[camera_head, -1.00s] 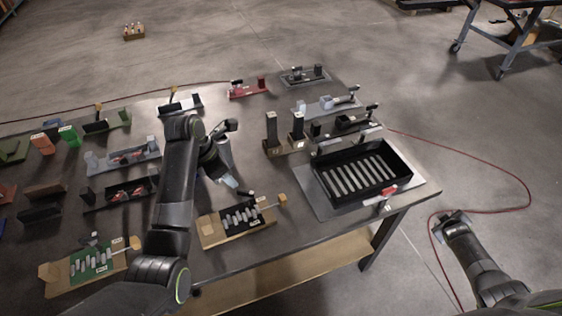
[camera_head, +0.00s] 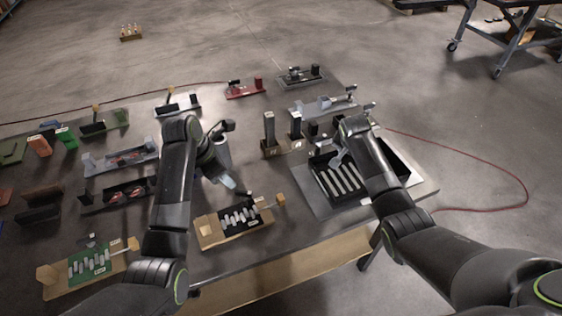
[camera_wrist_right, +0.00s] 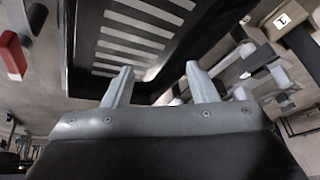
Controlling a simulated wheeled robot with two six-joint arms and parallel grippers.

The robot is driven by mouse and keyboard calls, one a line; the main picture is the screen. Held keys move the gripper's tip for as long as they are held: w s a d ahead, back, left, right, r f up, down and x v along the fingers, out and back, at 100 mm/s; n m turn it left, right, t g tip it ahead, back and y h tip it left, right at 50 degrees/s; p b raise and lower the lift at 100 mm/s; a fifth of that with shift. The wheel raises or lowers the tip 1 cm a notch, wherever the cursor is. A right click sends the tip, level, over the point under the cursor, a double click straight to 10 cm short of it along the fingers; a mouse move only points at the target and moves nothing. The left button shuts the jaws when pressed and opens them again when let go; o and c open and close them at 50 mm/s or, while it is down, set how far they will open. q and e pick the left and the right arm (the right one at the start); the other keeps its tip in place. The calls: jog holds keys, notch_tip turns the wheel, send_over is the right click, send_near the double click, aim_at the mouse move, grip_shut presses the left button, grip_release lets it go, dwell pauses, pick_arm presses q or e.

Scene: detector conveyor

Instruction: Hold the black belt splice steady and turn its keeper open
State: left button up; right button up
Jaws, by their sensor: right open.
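The black belt splice (camera_head: 238,217), dark with several pale zigzag bars, lies on a wooden base near the table's front middle. A wooden block-like end, which may be its keeper (camera_head: 279,199), stands at its right. My left gripper (camera_head: 231,184) hangs above and slightly behind the splice, apart from it as far as I can tell; its fingers are too small to read. My right gripper (camera_head: 337,160) is over the black slatted tray, right of the splice. In the right wrist view its two fingers (camera_wrist_right: 158,88) are spread with nothing between them.
The black slatted tray (camera_head: 409,175) stands on a grey plate at the table's right end. Two upright posts (camera_head: 269,130) stand behind the splice. A green splice (camera_head: 90,264) lies front left. Bare tabletop lies between the black splice and the tray.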

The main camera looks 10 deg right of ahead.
jog(key=s+a+r+m+g+y, duration=0.1)
jog(key=a+r+m, duration=0.1)
jog(key=a, duration=0.6)
jog(key=s+a+r+m+g+y, duration=0.1)
jog(key=s+a+r, duration=0.1)
jog(key=a, duration=0.5)
notch_tip(320, 180, up, 4)
jog(key=m+g, duration=0.2)
jog(key=m, duration=0.1)
send_over(279, 198)
jog(key=shift+y, duration=0.4)
notch_tip(279, 198, down, 17)
jog(key=shift+w+r, duration=0.1)
grip_shut()
pick_arm(q)
jog(key=shift+c, duration=0.5)
